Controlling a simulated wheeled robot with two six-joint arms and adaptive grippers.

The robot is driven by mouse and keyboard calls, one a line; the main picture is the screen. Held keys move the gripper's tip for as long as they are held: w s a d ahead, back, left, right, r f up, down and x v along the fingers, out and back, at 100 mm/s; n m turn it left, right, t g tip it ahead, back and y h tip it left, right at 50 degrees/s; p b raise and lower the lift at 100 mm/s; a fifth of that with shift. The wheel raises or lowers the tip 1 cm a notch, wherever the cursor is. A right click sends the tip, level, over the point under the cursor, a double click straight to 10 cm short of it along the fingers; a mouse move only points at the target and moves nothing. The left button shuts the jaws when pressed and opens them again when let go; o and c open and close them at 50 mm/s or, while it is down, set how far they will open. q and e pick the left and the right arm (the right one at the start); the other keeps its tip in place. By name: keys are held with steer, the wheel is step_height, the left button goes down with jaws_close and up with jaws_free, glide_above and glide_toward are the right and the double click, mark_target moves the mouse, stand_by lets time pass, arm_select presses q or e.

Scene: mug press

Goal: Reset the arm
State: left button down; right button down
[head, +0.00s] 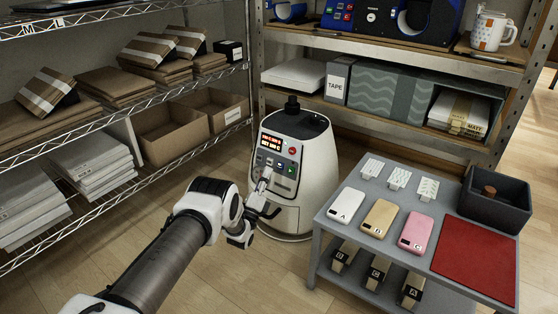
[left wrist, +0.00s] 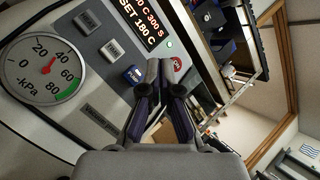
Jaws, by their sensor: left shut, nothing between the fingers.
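My left arm comes in from the lower left in the head view. Its gripper (head: 267,207) is in front of the control panel (head: 278,163) of a rounded white machine (head: 312,165). In the left wrist view the fingers of this gripper (left wrist: 163,72) are shut with nothing between them. They point toward the panel, beside a small blue button (left wrist: 134,74) and below a red button (left wrist: 177,63). I cannot tell whether they touch the panel. A lit display (left wrist: 145,18) reads SET 180 C. My right gripper is not in view.
A grey table (head: 322,213) at the right holds several phone cases, a red mat (head: 478,262) and a dark bin (head: 497,199). Shelves with boxes (head: 175,133) stand at the left. A shelf with a white mug (head: 489,32) stands behind. Floor (head: 285,265) shows between arm and table.

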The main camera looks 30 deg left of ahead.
arm_select(q)
steer(key=s, duration=0.1)
steer(key=p, duration=0.1)
steer(key=s+p, duration=0.1)
steer(key=shift+s+a+r, duration=0.1)
steer(key=shift+s+r, duration=0.15)
steer(key=shift+s, duration=0.1)
steer(key=shift+r, duration=0.1)
